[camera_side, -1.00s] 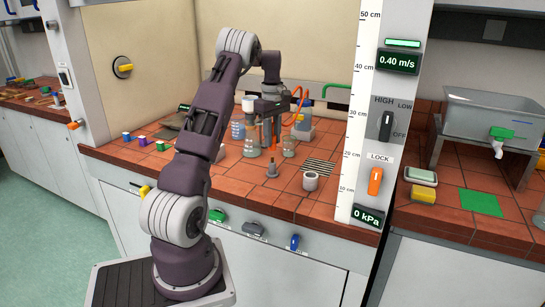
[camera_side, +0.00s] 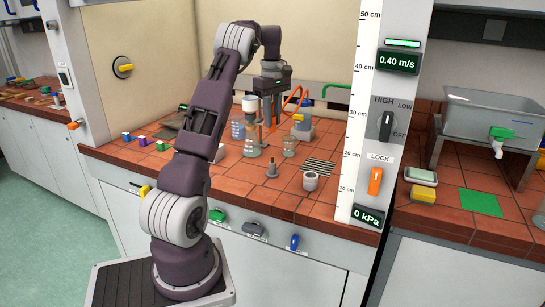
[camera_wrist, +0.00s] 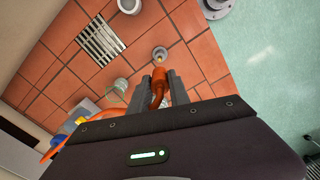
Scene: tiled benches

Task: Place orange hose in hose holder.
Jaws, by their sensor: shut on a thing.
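My gripper (camera_side: 270,110) is shut on the orange hose (camera_side: 293,99) and holds it above the bench. In the wrist view, the hose (camera_wrist: 158,86) stands between the two fingers (camera_wrist: 160,90), its end pointing past them, and its tail curves to the lower left. A small grey upright fitting (camera_side: 272,170) stands apart in front of the gripper. It also shows just beyond the hose end in the wrist view (camera_wrist: 160,53). A grey-white round cup (camera_side: 310,181) stands to its right. I cannot tell for sure which of these is the hose holder.
Glass beakers (camera_side: 252,148) (camera_side: 289,147) stand below the gripper, close to it. A slotted drain (camera_side: 319,166) lies flat at the right. Small coloured blocks (camera_side: 143,140) sit at the left. The front tiles are mostly clear.

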